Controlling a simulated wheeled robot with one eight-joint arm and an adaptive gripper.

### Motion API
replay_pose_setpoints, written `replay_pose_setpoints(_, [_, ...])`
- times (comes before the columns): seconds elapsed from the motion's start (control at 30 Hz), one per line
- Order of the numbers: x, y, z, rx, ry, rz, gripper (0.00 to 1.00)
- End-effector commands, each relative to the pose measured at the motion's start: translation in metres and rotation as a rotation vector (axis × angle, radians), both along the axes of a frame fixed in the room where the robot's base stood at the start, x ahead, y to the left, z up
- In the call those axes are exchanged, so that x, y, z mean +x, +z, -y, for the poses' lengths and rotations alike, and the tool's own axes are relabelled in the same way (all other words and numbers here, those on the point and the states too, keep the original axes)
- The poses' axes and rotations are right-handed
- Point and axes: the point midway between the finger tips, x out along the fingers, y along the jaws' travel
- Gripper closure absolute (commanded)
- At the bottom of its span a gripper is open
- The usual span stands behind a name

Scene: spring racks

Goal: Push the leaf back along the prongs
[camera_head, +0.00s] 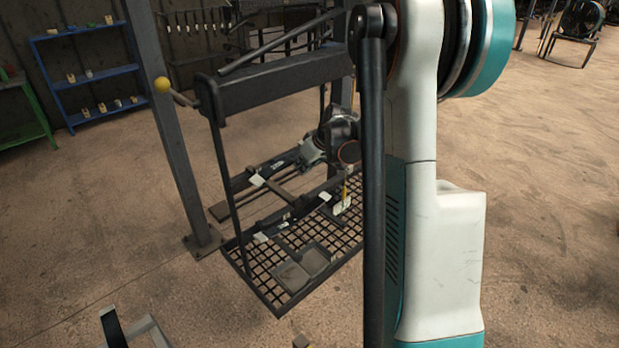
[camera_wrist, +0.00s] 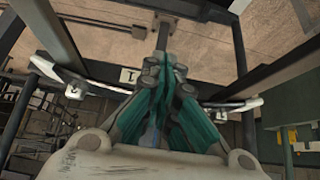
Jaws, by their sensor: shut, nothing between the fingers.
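In the wrist view a dark, slightly curved leaf (camera_wrist: 106,86) with pale pieces near its ends runs crosswise behind my gripper. Its middle is hidden by the fingers. My gripper (camera_wrist: 165,66) is shut and empty, its teal-sided fingers together in front of the leaf's middle. I cannot tell whether they touch it. A dark prong-like rod (camera_wrist: 165,36) extends beyond the fingertips. In the head view my gripper (camera_head: 312,150) is small and low in the rack, beside dark bars with pale pieces. Which of these is the leaf is unclear.
The rack's dark upper beam (camera_head: 270,84) and upright post (camera_head: 165,130) stand close around my arm. A mesh tray (camera_head: 258,270) lies below. A blue shelf (camera_head: 90,75) stands at the back left. Open floor (camera_head: 550,180) lies to the right.

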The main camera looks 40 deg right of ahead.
Motion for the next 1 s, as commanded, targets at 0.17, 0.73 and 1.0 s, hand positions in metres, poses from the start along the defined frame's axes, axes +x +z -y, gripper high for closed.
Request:
replay_pose_setpoints(0.17, [-0.005, 0.0, 0.0, 0.0, 0.0, 0.0, 1.0])
replay_pose_setpoints(0.73, [-0.046, 0.0, 0.004, -0.001, -0.001, 0.0, 1.0])
replay_pose_setpoints(1.0, [-0.061, 0.0, 0.004, 0.0, 0.0, 0.0, 1.0])
